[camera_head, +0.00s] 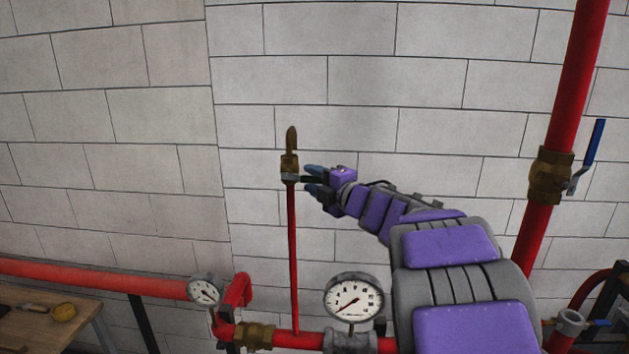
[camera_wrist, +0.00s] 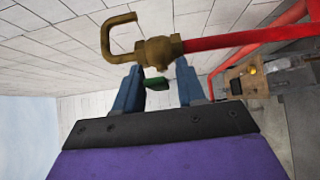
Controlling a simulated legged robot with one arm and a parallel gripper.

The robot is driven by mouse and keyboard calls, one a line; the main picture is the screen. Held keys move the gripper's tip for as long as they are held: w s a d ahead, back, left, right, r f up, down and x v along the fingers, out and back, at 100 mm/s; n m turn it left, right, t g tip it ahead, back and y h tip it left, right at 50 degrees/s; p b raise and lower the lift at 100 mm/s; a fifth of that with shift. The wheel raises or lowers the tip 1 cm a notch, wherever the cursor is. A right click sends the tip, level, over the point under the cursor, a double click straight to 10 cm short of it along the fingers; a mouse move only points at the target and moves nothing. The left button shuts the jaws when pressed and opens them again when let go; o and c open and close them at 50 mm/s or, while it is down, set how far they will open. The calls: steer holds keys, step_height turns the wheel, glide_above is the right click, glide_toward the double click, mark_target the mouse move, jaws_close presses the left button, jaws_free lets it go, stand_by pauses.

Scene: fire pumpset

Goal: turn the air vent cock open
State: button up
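The brass air vent cock (camera_head: 290,166) sits on top of a thin red upright pipe (camera_head: 292,260) against the block wall. In the wrist view its brass body (camera_wrist: 158,50) and hooked spout (camera_wrist: 118,36) show ahead of my fingers. A short green lever (camera_wrist: 156,84) sticks out from the cock towards my gripper. My gripper (camera_head: 309,178) is right of the cock, and its blue fingers are open. In the wrist view my gripper (camera_wrist: 158,64) has one finger on each side of the lever, with visible gaps. The lever's joint with the cock is partly hidden.
Two pressure gauges (camera_head: 354,299) (camera_head: 205,291) stand on the red pipework below. A thick red pipe with a blue-handled valve (camera_head: 551,174) rises at right. A wooden table (camera_head: 35,328) is at lower left. The wall left of the cock is clear.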

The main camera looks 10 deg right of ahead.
jaws_close()
steer(key=shift+f, duration=0.1)
steer(key=shift+d+r+p, duration=0.15)
steer(key=shift+r+p, duration=0.05)
steer(key=shift+p, duration=0.25)
